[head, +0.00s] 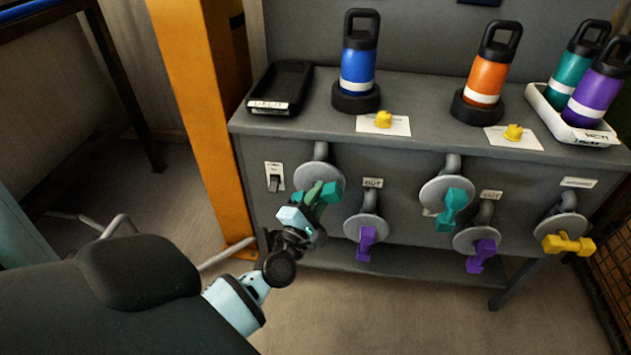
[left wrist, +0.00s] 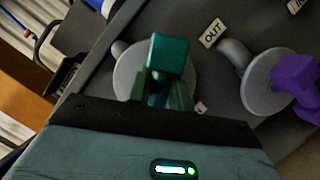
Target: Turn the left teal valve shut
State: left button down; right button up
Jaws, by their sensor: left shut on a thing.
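The left teal valve (head: 331,193) sits on a round grey flange at the left of the bench front. My left gripper (head: 313,196) is at this valve, its fingers shut on the teal handle. In the left wrist view the teal handle (left wrist: 170,55) stands up between the green fingers (left wrist: 157,90), with the grey disc behind it. In the head view the gripper hides part of the handle, and the handle's exact angle is hard to tell. A second teal valve (head: 451,208) is further right, its handle hanging steeply down. My right gripper is not in view.
Purple valves (head: 366,243) (head: 481,255) and a yellow valve (head: 563,244) are on the same front. A switch (head: 274,177) is left of the held valve. Blue (head: 357,70) and orange (head: 487,77) bottles stand on the bench top. An orange post (head: 205,110) rises close at the left.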

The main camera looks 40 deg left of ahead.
aim_at(318, 202)
pick_arm(q)
jog(key=m+g+h+p, duration=0.1)
jog(key=m+p, duration=0.2)
jog(key=p, duration=0.1)
jog(key=shift+d+r+m, duration=0.1)
jog(key=shift+m, duration=0.2)
jog(key=shift+m+g+p, duration=0.3)
jog(key=shift+m+p, duration=0.3)
jog(key=shift+p, duration=0.4)
jog(key=shift+f+m+p, duration=0.35)
jog(key=shift+m+p, duration=0.25)
jog(key=shift+p, duration=0.15)
jog(key=shift+f+g, duration=0.1)
jog(key=shift+g, duration=0.2)
jog(key=c, duration=1.3)
grip_release()
jog(key=s, duration=0.4)
jog(key=s+d, duration=0.1)
jog(key=s, duration=0.1)
jog(key=shift+s, duration=0.4)
jog(key=shift+s+d, duration=0.1)
jog(key=shift+s, duration=0.35)
